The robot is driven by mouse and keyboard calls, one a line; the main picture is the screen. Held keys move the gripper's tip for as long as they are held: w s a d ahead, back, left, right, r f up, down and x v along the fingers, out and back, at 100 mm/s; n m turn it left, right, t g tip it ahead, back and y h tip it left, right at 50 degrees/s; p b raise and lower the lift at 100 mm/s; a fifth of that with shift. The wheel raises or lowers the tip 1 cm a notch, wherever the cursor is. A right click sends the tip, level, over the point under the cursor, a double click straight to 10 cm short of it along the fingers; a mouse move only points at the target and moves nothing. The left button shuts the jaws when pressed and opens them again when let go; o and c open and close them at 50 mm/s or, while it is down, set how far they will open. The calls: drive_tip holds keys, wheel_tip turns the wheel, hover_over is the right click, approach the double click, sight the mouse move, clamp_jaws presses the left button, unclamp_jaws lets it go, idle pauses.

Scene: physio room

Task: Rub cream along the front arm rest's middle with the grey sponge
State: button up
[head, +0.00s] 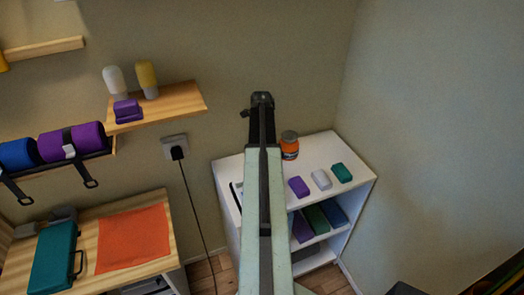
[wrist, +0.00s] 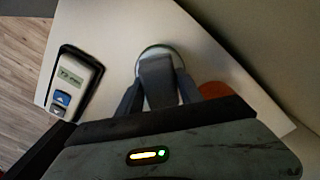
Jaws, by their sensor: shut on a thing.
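My gripper (wrist: 158,85) is shut on a grey block, which looks like the grey sponge (wrist: 157,70). In the wrist view the sponge is in front of a round pale dish with a shiny rim (wrist: 143,52), which may hold the cream. I cannot tell whether the sponge touches it. In the head view my gripper (head: 262,98) is at the far end of my raised arm, over the back of the white shelf unit (head: 325,150). The sponge and dish cannot be made out there. No arm rest can be clearly identified.
An orange jar (head: 289,147) and purple (head: 299,187), whitish (head: 320,179) and teal (head: 342,173) blocks stand on the unit. A handset (wrist: 75,83) lies left of the dish. A wooden wall shelf (head: 170,103) and a table with an orange cloth (head: 133,240) are left.

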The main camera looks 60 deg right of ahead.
drive_tip(key=shift+f+b, duration=0.45)
drive_tip(key=shift+f, duration=0.05)
drive_tip(key=shift+r, duration=0.1)
idle(0.7)
wheel_tip(320, 180, up, 7)
drive_tip(key=p, duration=0.7)
